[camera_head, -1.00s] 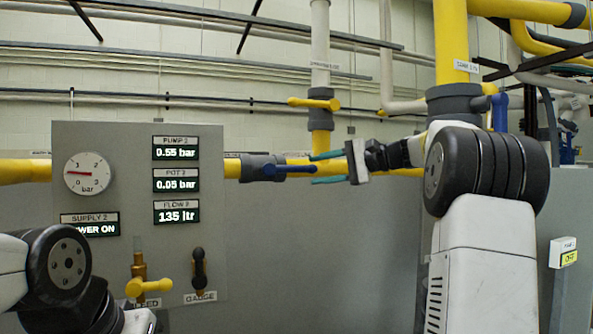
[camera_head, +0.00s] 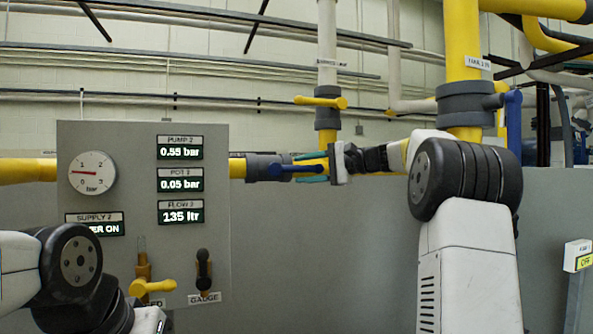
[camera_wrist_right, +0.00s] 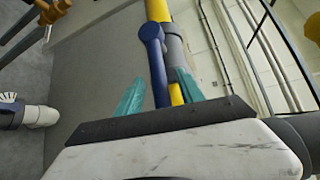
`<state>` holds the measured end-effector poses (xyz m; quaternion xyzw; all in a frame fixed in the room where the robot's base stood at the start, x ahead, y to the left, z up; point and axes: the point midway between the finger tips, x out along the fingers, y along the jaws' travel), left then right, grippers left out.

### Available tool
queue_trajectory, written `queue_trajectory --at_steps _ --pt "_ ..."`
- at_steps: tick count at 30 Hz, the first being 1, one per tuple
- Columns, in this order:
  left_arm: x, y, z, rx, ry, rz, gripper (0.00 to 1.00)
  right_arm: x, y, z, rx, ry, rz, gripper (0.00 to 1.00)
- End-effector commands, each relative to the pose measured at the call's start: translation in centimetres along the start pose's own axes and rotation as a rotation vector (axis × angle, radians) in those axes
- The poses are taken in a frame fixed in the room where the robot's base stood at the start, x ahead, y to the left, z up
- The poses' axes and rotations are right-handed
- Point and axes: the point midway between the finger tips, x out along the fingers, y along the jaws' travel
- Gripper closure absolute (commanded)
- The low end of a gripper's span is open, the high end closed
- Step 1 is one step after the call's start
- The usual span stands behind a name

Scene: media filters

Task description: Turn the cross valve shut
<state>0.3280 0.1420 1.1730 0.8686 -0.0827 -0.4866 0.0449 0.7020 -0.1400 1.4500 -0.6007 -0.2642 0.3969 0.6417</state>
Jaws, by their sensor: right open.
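A valve with a blue lever handle (camera_head: 292,168) sits on the horizontal yellow pipe right of the grey panel; its lever lies along the pipe, pointing right. I take it for the cross valve, as no label on it is readable. My right gripper (camera_head: 308,168) is open, with one teal finger above and one below the lever's free end. In the right wrist view the blue lever (camera_wrist_right: 155,60) runs between the two teal fingers, with gaps showing beside it. My left arm shows at the lower left, but its gripper is not in view.
The grey panel (camera_head: 130,240) with a gauge, displays and two small valves stands left of the blue valve. A yellow-handled valve (camera_head: 320,102) is on the vertical pipe above. Another blue lever (camera_head: 513,120) hangs by the thick yellow pipe at the right.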

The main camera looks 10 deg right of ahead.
Motion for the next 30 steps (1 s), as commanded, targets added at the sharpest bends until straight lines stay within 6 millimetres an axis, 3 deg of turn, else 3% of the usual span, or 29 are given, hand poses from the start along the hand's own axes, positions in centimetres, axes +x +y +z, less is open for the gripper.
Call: queue_trajectory --at_steps 1,8,30 --pt "0.00 0.00 0.00 0.000 0.000 0.000 0.64 -0.01 0.00 0.01 0.000 0.000 0.000 0.55" --pt "0.00 0.00 0.00 0.000 0.000 0.000 0.64 -0.02 -0.01 0.02 -0.001 0.000 0.000 1.00" --pt "0.00 0.00 0.00 0.000 0.000 0.000 0.64 -0.04 -0.02 0.04 -0.001 -0.001 0.000 1.00"
